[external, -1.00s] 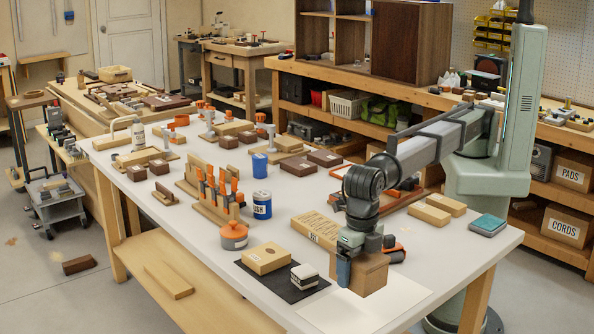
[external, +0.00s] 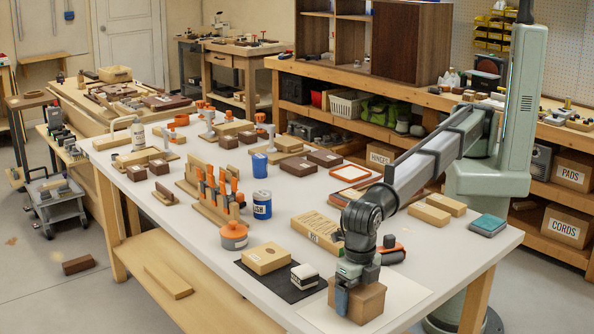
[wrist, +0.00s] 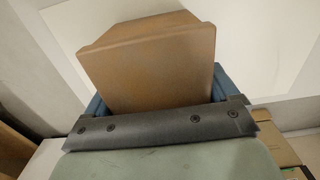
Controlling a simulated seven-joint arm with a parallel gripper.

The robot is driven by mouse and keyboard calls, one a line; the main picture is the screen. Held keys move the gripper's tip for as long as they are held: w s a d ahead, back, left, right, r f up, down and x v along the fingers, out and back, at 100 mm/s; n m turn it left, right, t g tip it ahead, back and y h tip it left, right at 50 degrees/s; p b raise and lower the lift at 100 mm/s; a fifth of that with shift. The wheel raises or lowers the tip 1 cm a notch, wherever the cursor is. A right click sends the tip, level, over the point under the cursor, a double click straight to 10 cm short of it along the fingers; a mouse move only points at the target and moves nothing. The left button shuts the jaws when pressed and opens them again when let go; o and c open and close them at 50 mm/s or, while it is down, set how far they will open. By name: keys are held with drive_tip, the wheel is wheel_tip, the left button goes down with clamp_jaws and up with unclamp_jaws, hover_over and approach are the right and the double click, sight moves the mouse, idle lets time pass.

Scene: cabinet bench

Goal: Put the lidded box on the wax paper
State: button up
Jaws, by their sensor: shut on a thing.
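The lidded box (external: 367,303) is a tan-brown box at the front right of the bench. My gripper (external: 352,292) is shut on it from above, with a blue finger against its near-left side. In the wrist view the box (wrist: 152,62) sits between the blue fingers (wrist: 158,98) and fills the middle. The wax paper (external: 398,303) is a pale off-white sheet at the bench's front right corner, under and around the box. The box appears at the sheet's level, but I cannot tell whether its underside touches.
Left of the wax paper, a black mat (external: 285,283) holds a light wooden box (external: 266,258) and a small black-and-white block (external: 304,276). A labelled cardboard package (external: 318,231) lies behind. An orange-lidded pot (external: 233,236) stands farther left. The bench edge is close in front.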

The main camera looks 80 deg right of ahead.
drive_tip(key=shift+f, duration=0.1)
drive_tip(key=o, duration=1.2)
wheel_tip(320, 180, up, 12)
drive_tip(key=shift+r, duration=0.15)
